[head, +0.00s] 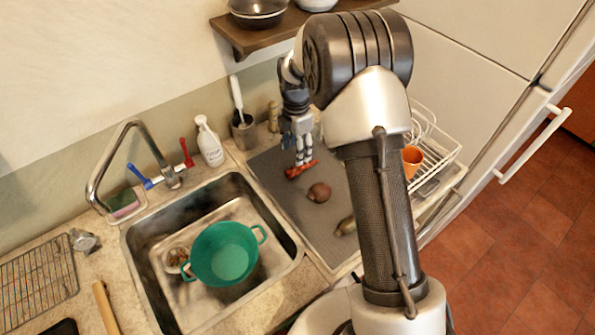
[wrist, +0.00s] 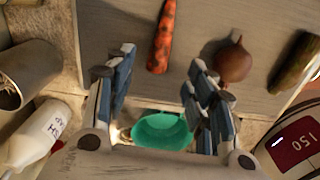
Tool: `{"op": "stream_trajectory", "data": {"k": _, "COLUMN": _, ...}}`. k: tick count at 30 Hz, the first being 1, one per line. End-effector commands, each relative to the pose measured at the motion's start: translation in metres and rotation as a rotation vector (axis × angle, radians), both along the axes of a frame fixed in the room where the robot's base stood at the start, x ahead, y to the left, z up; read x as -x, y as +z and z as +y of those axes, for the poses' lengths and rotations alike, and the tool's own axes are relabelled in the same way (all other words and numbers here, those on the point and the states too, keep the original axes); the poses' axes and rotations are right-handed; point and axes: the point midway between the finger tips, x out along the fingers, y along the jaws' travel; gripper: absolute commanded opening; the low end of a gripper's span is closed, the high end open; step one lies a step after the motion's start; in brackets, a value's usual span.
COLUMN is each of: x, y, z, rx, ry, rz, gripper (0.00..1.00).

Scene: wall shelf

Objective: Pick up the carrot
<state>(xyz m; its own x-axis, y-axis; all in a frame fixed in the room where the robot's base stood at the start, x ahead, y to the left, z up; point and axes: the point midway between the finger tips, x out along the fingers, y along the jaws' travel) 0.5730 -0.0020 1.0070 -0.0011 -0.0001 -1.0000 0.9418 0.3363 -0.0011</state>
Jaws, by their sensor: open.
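The orange carrot (head: 302,170) lies on the grey mat (head: 268,172) to the right of the sink in the head view. In the wrist view the carrot (wrist: 163,38) points up and down the picture, near the top centre, with its lower end close to the space between the fingers. My gripper (head: 301,160) is over the mat at the carrot, with its fingers pointing down. In the wrist view my gripper (wrist: 159,66) is open, with nothing between its fingers. I cannot tell the exact height gap to the carrot.
A round brown onion-like vegetable (head: 319,192) lies close to the carrot, and a green cucumber-like one (head: 346,227) lies beyond it. A green colander (head: 222,255) sits in the sink (head: 160,290). A soap bottle (head: 210,145), a utensil holder (head: 244,132) and a dish rack (head: 440,155) stand nearby.

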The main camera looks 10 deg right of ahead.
Motion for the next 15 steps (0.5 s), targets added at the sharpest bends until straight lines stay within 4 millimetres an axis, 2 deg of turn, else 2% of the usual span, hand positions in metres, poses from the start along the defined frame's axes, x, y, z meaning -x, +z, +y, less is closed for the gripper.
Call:
{"op": "stream_trajectory", "data": {"k": 1, "x": 0.001, "y": -0.012, "z": 0.000, "rx": 0.000, "ry": -0.001, "rz": 0.003, "gripper": 0.50}}
{"op": "stream_trajectory", "data": {"k": 3, "x": 0.000, "y": -0.022, "z": 0.000, "rx": 0.000, "ry": -0.001, "rz": 0.001, "gripper": 0.50}}
{"op": "stream_trajectory", "data": {"k": 11, "x": 0.000, "y": -0.037, "z": -0.001, "rx": 0.000, "ry": -0.001, "rz": 0.000, "gripper": 0.50}}
{"op": "stream_trajectory", "data": {"k": 15, "x": 0.000, "y": -0.052, "z": -0.002, "rx": 0.000, "ry": -0.001, "rz": 0.001, "gripper": 0.50}}
